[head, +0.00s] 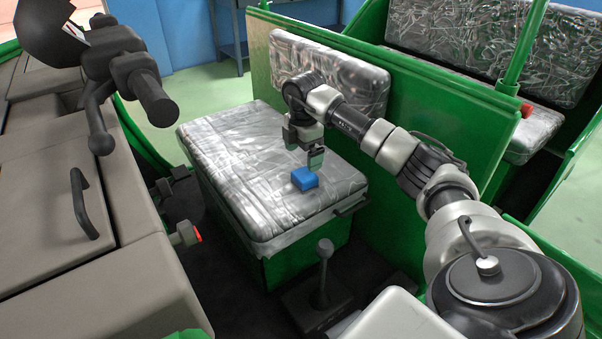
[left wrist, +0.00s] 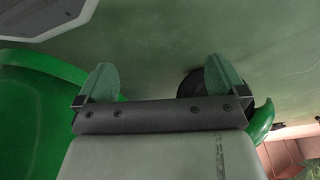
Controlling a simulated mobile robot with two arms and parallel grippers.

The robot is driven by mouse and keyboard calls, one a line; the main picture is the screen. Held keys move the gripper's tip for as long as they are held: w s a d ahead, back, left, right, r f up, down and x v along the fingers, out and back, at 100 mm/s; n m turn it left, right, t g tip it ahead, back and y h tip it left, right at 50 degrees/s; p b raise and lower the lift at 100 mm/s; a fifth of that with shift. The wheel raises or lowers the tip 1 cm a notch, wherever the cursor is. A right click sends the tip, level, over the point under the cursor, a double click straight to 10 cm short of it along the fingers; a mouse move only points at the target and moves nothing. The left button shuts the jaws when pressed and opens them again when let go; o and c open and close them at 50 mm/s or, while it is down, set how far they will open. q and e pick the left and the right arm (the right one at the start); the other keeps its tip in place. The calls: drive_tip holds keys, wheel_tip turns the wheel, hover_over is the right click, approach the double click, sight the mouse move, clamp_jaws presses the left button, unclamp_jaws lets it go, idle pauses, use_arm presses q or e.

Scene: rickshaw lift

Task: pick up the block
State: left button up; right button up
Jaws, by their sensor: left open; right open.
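A blue block (head: 305,179) lies on the plastic-wrapped silver seat (head: 225,150) in the head view, near the seat's right front part. My right gripper (head: 315,160) is open and hangs fingers down just above and slightly behind the block. Whether it touches the block I cannot tell. My left gripper (left wrist: 160,85) shows in the left wrist view with its two green fingers spread apart and nothing between them. It is not in the head view. The block is not in the left wrist view.
A green partition and padded backrest (head: 325,72) stand behind the seat. A grey console with a handle (head: 82,205) and a handlebar grip (head: 155,98) are at left. A lever (head: 323,270) rises in front of the seat. The seat's left part is clear.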

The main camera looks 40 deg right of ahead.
sight(303, 174)
drive_tip(key=f, duration=0.4)
drive_tip(key=f+b, duration=0.1)
drive_tip(key=f, duration=0.1)
drive_tip(key=shift+s+a+f, duration=0.1)
drive_tip(key=shift+s+a, duration=0.1)
drive_tip(key=shift+s, duration=0.15)
drive_tip(key=shift+f, duration=0.55)
drive_tip(key=c, duration=1)
drive_tip(key=shift+w+r, duration=0.1)
drive_tip(key=shift+r, duration=0.2)
use_arm(q)
drive_tip(key=shift+s+f+p, duration=0.3)
drive_tip(key=shift+f+p, duration=0.25)
drive_tip(key=shift+p, duration=0.2)
use_arm(e)
wheel_tip(303, 174, up, 10)
drive_tip(key=shift+f, duration=0.2)
